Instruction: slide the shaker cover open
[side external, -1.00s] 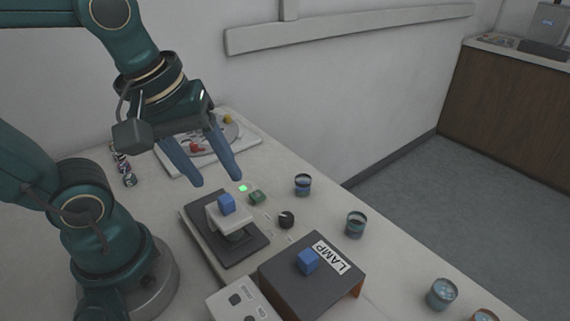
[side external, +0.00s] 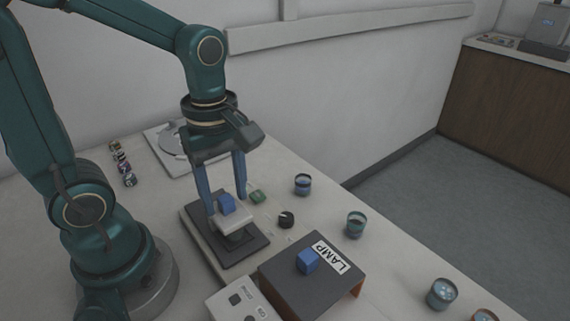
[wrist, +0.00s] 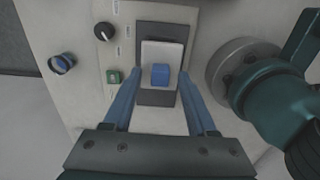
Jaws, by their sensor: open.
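A white raised cover or block (side external: 234,222) with a blue cube-shaped knob (side external: 227,204) on top stands over a dark base plate (side external: 247,251). No label on it is readable, so I take it as the shaker cover. The knob also shows in the wrist view (wrist: 160,74), on the white top (wrist: 162,50). My gripper (side external: 226,203) is open and points down, one blue finger on each side of the knob. In the wrist view the fingers (wrist: 161,76) flank the knob with gaps on both sides. One finger partly hides the panel behind.
A dark box marked LAMP (side external: 296,283) with another blue knob (side external: 308,261) stands in front. A black dial (side external: 286,219), a green button (side external: 257,196) and several small jars (side external: 355,224) lie to the right. A tray (side external: 160,137) is at the back left.

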